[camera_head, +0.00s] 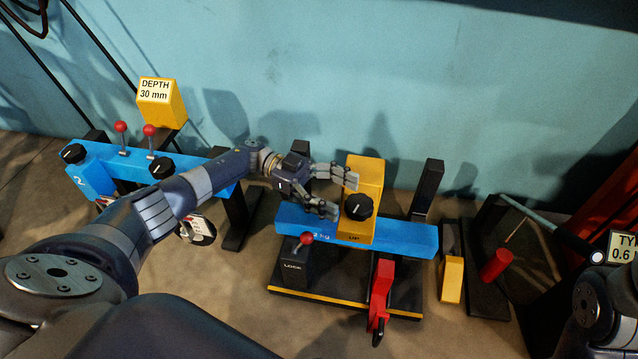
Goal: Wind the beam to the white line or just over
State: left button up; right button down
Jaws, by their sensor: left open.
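The blue beam (405,238) lies across a dark stand in the middle of the head view. A yellow block (366,178) marked "UP" sits across the beam and carries a black knob (358,206) with a white pointer mark. My left gripper (346,196) is open, with its fingers close to the knob's left side; I cannot tell whether they touch it. A red-tipped lever (305,239) stands on a black box marked "LOCK" in front of the beam. No white line on the stand can be made out. My right gripper is out of view; only part of my right arm shows at the lower right.
A second blue beam (128,168) with black knobs and red-ball levers stands at the left, under a yellow "DEPTH 30 mm" sign (160,100). A red handle (381,290) projects at the stand's front. A red cylinder (495,264) and yellow block (452,279) stand right.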

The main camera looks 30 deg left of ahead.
pick_arm(q)
jog(key=a, duration=0.7)
jog(key=shift+w, duration=0.1)
